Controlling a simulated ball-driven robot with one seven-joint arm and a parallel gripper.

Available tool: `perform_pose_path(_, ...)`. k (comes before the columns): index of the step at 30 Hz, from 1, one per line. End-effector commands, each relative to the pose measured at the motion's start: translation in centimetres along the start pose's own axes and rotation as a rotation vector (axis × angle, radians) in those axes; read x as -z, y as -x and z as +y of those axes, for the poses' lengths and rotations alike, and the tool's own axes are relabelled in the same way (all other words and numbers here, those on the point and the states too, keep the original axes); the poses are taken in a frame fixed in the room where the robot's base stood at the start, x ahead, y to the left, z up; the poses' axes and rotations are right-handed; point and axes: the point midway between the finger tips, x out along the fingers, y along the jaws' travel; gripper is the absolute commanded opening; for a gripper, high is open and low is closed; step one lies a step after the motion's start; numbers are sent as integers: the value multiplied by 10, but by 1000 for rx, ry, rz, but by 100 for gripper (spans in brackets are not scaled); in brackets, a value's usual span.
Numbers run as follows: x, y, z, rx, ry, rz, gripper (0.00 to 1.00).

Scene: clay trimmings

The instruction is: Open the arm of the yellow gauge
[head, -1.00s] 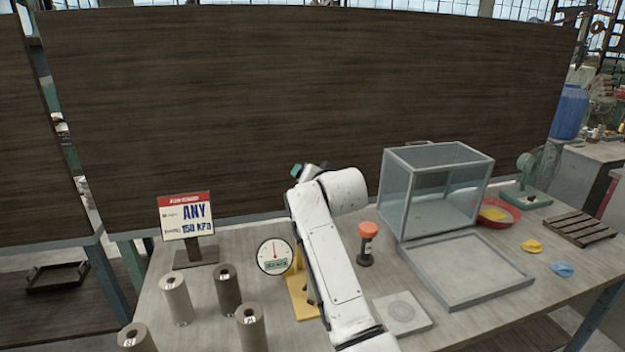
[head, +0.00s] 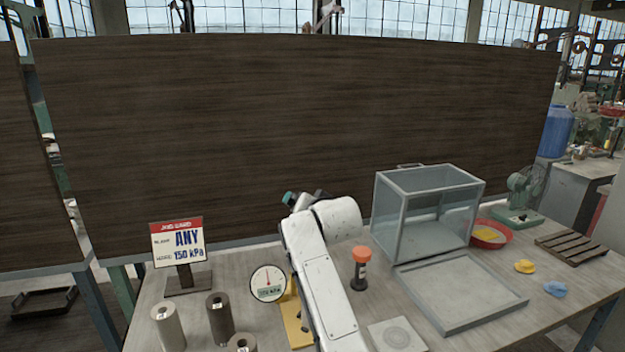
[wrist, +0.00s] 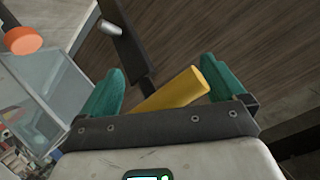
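The yellow gauge stands on the table left of my arm. Its yellow base (head: 293,318) and round white dial (head: 268,283) show in the head view, partly hidden by my arm. In the wrist view a yellow bar (wrist: 172,94) lies between the two green fingers of my gripper (wrist: 164,88). The fingers are wide apart. The bar's end is close to the right finger; I cannot tell whether they touch. A dark post with a silver knob (wrist: 109,29) is beyond the bar. In the head view my gripper is mostly hidden behind my arm; only a teal part shows.
A sign (head: 177,242) and several grey cylinders (head: 168,328) stand left of the gauge. An orange-topped dark post (head: 361,270) and a flat square plate (head: 397,335) are right of my arm. Further right are a glass box (head: 425,212), a shallow tray (head: 460,298) and a pallet (head: 580,248).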

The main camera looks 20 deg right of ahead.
Motion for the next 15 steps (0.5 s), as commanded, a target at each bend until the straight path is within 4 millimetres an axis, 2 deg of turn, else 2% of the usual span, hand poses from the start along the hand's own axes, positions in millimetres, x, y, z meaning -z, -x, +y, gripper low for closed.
perform_pose_path(1, 7, 5, -5, 4, 1, 6, 95)
perform_pose_path(15, 26, 30, -20, 12, 4, 14, 95)
